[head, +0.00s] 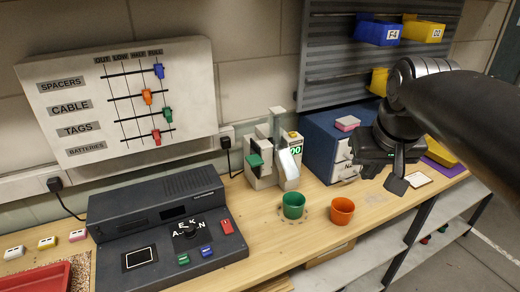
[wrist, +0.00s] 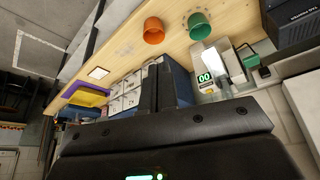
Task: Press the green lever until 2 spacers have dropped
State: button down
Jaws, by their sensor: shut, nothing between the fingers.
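The dispenser (head: 275,152) stands on the bench against the wall, with the green lever (head: 254,160) on its left side. A small display on it reads 00, seen clearly in the wrist view (wrist: 204,78). The green lever shows at the right of the wrist view (wrist: 251,62). A green cup (head: 293,205) stands in front of the dispenser's chute; its inside bottom is not visible. My gripper (head: 398,180) is shut and empty, to the right of the dispenser, in front of the blue cabinet and apart from the lever. Its closed fingers also show in the wrist view (wrist: 167,85).
An orange cup (head: 342,211) stands right of the green cup. A blue drawer cabinet (head: 325,140) is behind my gripper. A dark control console (head: 165,225) lies left, below a slider board (head: 120,95). A red tray (head: 38,280) is front left.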

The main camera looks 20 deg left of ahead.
jog(key=w+a+r+n, duration=0.3)
jog(key=w+a, duration=0.5)
jog(key=a, duration=0.4)
jog(key=n+g+y, duration=0.1)
jog(key=n+g, duration=0.1)
send_over(255, 159)
jog(key=s+d, duration=0.3)
jog(key=shift+w+a+f, duration=0.1)
jog(key=shift+a, duration=0.15)
jog(key=x, duration=1.2)
jog(key=shift+s+d+f, duration=0.15)
jog(key=shift+s+f, duration=0.1)
jog(key=shift+f, duration=0.8)
